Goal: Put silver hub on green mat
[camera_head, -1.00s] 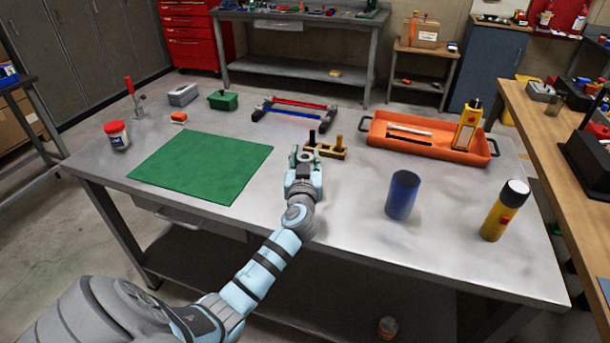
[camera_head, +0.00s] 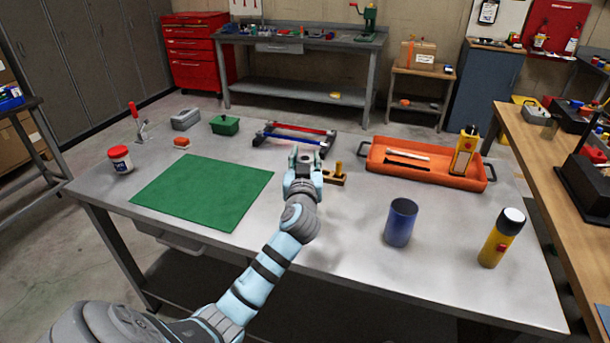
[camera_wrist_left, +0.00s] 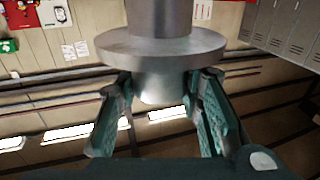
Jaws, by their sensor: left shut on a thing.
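My left gripper (camera_head: 303,158) is in the middle of the head view, above the table and to the right of the green mat (camera_head: 203,192). The left wrist view shows it shut on the silver hub (camera_wrist_left: 160,48), with one finger on each side of the narrow part below the wide round flange. A thicker cylinder rises from the flange and is cut off by the top edge. In the head view the hub is hard to tell from the gripper. The mat lies flat and bare. My right gripper is not in view.
A brass stand (camera_head: 335,178) is partly hidden behind my left gripper. An orange tray (camera_head: 425,177), a blue cup (camera_head: 400,222) and a yellow flashlight (camera_head: 500,240) are to the right. A red-lidded jar (camera_head: 120,160) stands left of the mat; a green box (camera_head: 225,125) is behind it.

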